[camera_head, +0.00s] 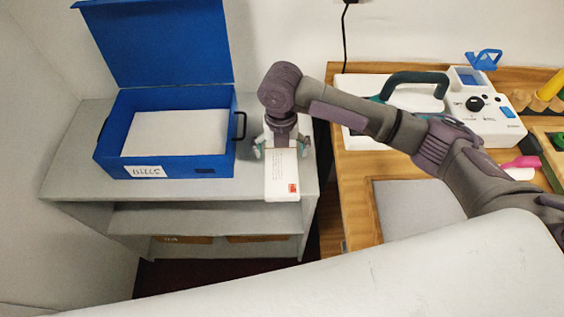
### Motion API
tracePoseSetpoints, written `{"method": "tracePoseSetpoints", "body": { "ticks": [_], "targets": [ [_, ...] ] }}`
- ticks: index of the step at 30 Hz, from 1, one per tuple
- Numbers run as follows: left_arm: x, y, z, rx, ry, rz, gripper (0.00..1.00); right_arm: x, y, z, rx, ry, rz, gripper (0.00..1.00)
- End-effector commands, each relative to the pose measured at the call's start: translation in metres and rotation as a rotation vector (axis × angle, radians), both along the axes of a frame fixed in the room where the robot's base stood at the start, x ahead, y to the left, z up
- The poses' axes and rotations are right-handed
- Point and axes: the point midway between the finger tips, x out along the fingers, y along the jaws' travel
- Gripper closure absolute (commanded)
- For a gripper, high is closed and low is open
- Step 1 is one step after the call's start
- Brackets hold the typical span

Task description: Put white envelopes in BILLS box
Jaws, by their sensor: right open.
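A blue box (219,165) labelled BILLS stands on the grey shelf unit with its lid up. A white sheet or envelope (175,133) lies flat inside it and covers most of the floor. A white envelope (282,185) with printed lines and a small red stamp lies at the shelf's front right edge, right of the box. My right gripper (281,148) is over the back end of this envelope, pointing down, with its fingers apart. The gripper hides that end of the envelope; whether they touch I cannot tell. My left gripper is not in view.
The grey shelf top (75,165) is free left of the box. A wooden table (357,215) stands to the right, with a white device (486,120) and a grey mat (415,208). A dark gap separates shelf and table. A white surface (400,270) fills the foreground.

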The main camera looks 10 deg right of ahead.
Motion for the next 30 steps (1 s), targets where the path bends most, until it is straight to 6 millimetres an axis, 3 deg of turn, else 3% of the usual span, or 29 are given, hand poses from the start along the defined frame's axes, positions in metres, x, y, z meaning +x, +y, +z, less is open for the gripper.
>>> {"method": "tracePoseSetpoints", "body": {
  "ticks": [3,6,12,19,27,30],
  "targets": [
    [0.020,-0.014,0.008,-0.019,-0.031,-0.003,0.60,-0.004,0.000,-0.014,-0.001,0.006,-0.001,0.00],
    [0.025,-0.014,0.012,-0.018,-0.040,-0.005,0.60,-0.006,-0.001,-0.030,-0.002,0.006,-0.002,0.00],
    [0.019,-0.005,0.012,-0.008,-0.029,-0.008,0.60,-0.005,0.000,-0.049,0.000,0.001,0.000,0.00],
    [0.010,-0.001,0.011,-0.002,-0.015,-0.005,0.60,-0.004,0.000,-0.050,0.000,0.000,0.000,0.02],
    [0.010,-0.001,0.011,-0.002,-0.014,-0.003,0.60,-0.004,-0.001,-0.050,0.000,0.000,0.000,0.47],
    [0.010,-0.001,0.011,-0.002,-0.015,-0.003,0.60,-0.004,-0.001,-0.049,0.000,0.000,0.000,0.54]
  ]
}}
